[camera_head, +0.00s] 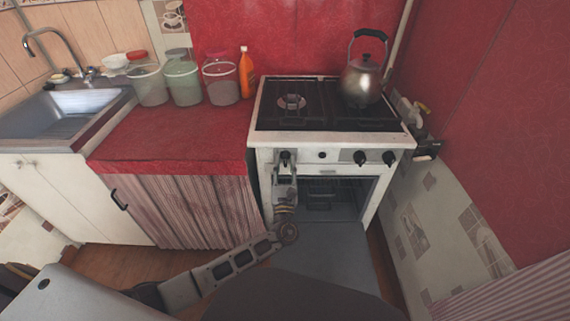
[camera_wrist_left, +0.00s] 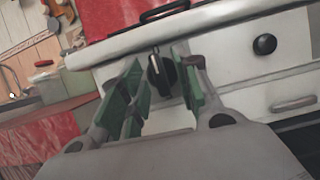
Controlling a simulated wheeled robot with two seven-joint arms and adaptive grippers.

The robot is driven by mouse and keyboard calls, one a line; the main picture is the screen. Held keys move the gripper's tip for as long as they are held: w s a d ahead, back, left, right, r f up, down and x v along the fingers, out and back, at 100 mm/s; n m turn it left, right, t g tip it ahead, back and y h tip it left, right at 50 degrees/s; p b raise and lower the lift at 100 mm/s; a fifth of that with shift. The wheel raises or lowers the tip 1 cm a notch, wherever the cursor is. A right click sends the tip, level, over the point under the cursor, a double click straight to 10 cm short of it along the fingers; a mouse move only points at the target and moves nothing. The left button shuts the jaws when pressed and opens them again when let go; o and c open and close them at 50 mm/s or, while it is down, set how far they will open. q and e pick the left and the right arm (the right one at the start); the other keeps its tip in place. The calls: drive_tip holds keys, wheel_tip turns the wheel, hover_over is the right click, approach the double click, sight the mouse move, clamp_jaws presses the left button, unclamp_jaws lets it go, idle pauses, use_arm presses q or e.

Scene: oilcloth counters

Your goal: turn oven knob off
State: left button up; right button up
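The white oven (camera_head: 335,143) stands in the middle of the head view, with a row of black knobs on its front panel. The leftmost knob (camera_head: 285,157) is in front of my left gripper (camera_head: 285,172), which reaches up to the panel. In the left wrist view, this black knob (camera_wrist_left: 160,74) shows between the green-padded fingers of my left gripper (camera_wrist_left: 157,85). The fingers are apart, with gaps to the knob; I cannot tell whether they touch it. A round black button (camera_wrist_left: 264,44) is to its right. My right gripper is not in view.
The oven door (camera_head: 318,250) is open and lowered, below my left arm. A kettle (camera_head: 362,77) stands on the stove's back right. A red counter (camera_head: 180,135) with jars and an orange bottle (camera_head: 246,72) is to the left.

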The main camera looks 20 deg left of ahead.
use_arm(q)
drive_tip(key=v, duration=1.1)
drive_tip(key=shift+s, duration=0.2)
drive_tip(key=shift+r, duration=0.1)
idle(0.3)
drive_tip(key=a+f+n+g+h, duration=0.1)
drive_tip(key=a+f+n+g, duration=0.2)
drive_tip(key=f+n+g, duration=0.5)
drive_tip(key=a+f+n+g+h, duration=0.15)
drive_tip(key=f+n+g, duration=0.35)
drive_tip(key=f+n, duration=0.7)
drive_tip(key=s+f+n+g+h, duration=0.2)
drive_tip(key=s+f+n, duration=0.3)
drive_tip(key=s, duration=0.6)
drive_tip(key=s+f+n+g+h+p, duration=0.1)
drive_tip(key=s+f+n+g, duration=0.4)
drive_tip(key=s, duration=0.6)
wheel_tip(320, 180, down, 2)
drive_tip(key=shift+s+f+n+h+p, duration=0.1)
drive_tip(key=shift+s+n+h+p, duration=0.25)
drive_tip(key=shift+h, duration=0.3)
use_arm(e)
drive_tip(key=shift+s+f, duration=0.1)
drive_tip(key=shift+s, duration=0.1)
